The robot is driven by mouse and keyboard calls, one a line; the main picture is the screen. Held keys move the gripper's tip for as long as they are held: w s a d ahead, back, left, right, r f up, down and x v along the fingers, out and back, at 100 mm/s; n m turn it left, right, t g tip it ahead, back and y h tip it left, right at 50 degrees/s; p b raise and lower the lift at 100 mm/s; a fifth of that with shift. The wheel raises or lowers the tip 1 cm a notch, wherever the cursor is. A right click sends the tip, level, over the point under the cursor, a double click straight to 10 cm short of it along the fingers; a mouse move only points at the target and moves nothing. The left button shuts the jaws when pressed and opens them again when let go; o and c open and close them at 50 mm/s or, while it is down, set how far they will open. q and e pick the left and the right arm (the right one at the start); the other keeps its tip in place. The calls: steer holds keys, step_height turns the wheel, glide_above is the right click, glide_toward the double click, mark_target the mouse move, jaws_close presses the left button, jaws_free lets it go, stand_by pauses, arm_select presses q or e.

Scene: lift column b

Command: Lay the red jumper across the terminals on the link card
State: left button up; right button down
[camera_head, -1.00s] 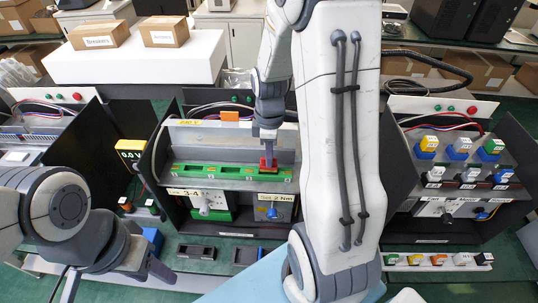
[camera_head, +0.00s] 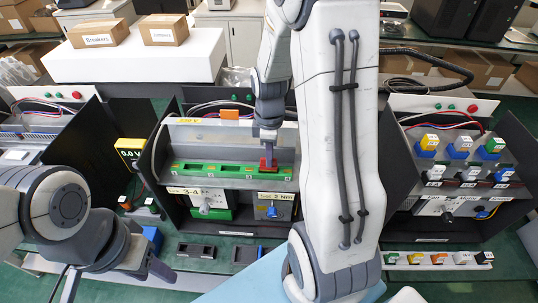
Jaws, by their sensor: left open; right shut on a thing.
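The red jumper (camera_head: 267,164) is a small red piece at the right part of the green link card (camera_head: 220,170) inside the middle cabinet. My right gripper (camera_head: 268,150) comes down from above and is shut on the red jumper. The jumper is at the card's height, but I cannot tell whether it touches the terminals. My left gripper (camera_head: 155,268) is at the lower left, in front of the cabinet, empty and open. Its fingers are partly hidden by its own wrist.
Labels (camera_head: 183,190) and a blue knob (camera_head: 272,212) sit below the card. Two dark trays (camera_head: 196,251) lie in front. The right cabinet (camera_head: 455,165) holds coloured blocks.

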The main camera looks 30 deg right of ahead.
steer(key=shift+f+b, duration=0.4)
steer(key=shift+f, duration=0.2)
steer(key=c, duration=0.9)
jaws_free()
steer(key=shift+o, duration=0.2)
steer(key=shift+r, duration=0.1)
step_height(320, 180, up, 10)
steer(key=b, duration=0.1)
steer(key=shift+r+b, duration=0.15)
steer(key=shift+b, duration=0.2)
